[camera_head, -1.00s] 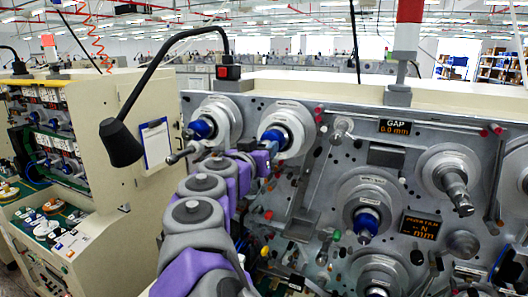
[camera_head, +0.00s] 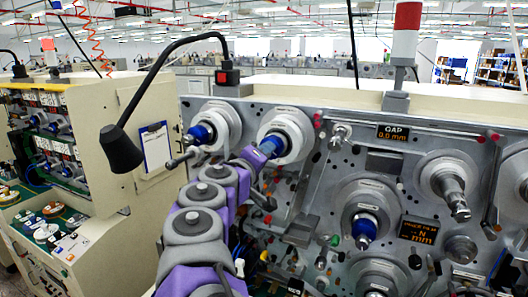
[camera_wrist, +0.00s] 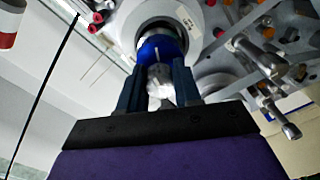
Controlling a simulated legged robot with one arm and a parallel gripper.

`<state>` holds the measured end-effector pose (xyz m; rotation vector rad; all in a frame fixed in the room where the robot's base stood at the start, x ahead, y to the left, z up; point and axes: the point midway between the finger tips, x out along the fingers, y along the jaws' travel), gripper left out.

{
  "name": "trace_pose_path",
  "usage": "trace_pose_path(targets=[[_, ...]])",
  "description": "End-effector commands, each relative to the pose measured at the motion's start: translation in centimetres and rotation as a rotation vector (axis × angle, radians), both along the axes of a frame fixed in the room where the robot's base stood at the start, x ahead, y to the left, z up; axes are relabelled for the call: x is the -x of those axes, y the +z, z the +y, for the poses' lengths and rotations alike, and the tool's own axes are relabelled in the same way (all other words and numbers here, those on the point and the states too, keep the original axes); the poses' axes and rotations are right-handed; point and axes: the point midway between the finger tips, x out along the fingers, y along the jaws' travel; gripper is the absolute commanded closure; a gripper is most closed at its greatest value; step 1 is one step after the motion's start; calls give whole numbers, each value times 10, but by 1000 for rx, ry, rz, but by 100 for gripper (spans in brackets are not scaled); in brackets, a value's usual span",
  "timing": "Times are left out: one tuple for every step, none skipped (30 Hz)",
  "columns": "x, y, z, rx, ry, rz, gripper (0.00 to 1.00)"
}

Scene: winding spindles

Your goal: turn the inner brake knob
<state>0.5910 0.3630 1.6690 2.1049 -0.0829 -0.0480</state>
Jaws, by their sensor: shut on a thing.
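A blue knob (camera_head: 274,142) sits at the centre of a pale round disc (camera_head: 296,139) on the upper left of the grey machine panel. I take it for the inner brake knob, though I see no label that I can read. My gripper (camera_head: 262,151) is at this knob, at the end of my purple and grey arm. In the wrist view my gripper (camera_wrist: 158,82) has its two dark fingers on either side of the blue knob (camera_wrist: 161,47), shut on it. The finger contact is partly hidden.
Another disc with a blue knob (camera_head: 200,133) is just to the left. A lower blue knob (camera_head: 365,229) and metal spindles (camera_head: 454,190) are to the right. A black lamp (camera_head: 120,148) hangs at the left. Small rods and coloured knobs crowd the panel below.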

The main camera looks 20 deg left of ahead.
Motion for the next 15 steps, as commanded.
trace_pose_path(targets=[[1,3,1,35,3,1,97],[1,3,1,57,3,2,97],[1,3,1,84,3,4,97],[1,2,1,101,3,6,97],[1,2,1,120,3,8,97],[1,2,1,140,4,9,97],[1,2,1,156,3,11,97],[0,1,1,168,3,12,97],[0,1,1,185,3,13,97],[0,1,1,195,3,15,97],[0,1,1,204,3,16,97],[0,1,1,216,3,16,97],[0,0,1,223,3,17,97],[0,0,1,230,3,18,97],[0,0,1,236,4,19,97]])
